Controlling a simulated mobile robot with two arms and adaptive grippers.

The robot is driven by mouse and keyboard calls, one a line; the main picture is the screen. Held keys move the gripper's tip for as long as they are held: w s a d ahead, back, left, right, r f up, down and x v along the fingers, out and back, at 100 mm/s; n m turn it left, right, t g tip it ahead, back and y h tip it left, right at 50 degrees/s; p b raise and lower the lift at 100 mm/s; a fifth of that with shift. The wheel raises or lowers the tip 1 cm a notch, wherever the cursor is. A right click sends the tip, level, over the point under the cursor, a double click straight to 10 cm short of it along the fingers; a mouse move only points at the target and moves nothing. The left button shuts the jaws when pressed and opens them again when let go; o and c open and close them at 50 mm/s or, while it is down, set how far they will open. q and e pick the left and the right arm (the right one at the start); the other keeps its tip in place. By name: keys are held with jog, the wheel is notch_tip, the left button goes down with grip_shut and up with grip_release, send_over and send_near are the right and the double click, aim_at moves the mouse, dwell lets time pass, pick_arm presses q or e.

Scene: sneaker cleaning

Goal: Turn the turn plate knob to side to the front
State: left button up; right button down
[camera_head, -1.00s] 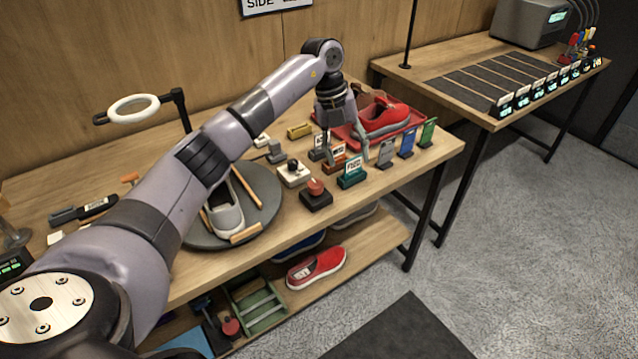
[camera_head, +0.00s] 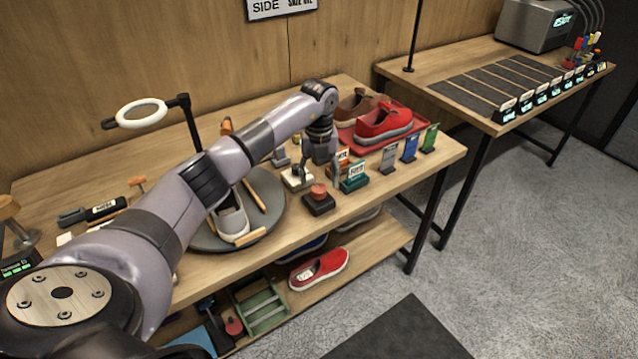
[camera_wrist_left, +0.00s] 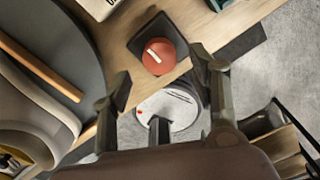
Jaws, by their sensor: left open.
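A red knob (camera_head: 318,192) with a pale mark on its top sits on a dark square base at the table's front edge. It also shows in the left wrist view (camera_wrist_left: 158,52). A white base with a black knob (camera_head: 297,178) stands just behind it. The round grey turn plate (camera_head: 270,218) is to the left and carries a pale shoe (camera_head: 233,220), partly hidden by my arm. My left gripper (camera_head: 320,172) is open and empty above the knobs. In the left wrist view, its fingers (camera_wrist_left: 160,75) are spread near the red knob, apart from it. My right gripper is out of view.
A teal card holder (camera_head: 354,180) and an orange one stand just right of the knobs. Blue (camera_head: 411,147), green and grey cards stand farther right. A red tray (camera_head: 345,136) with shoes is behind. A ring lamp (camera_head: 142,112) stands at the back left.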

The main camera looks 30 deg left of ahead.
aim_at(319, 188)
pick_arm(q)
jog(key=shift+f, duration=2)
jog(key=shift+c, duration=0.3)
jog(key=c, duration=1.1)
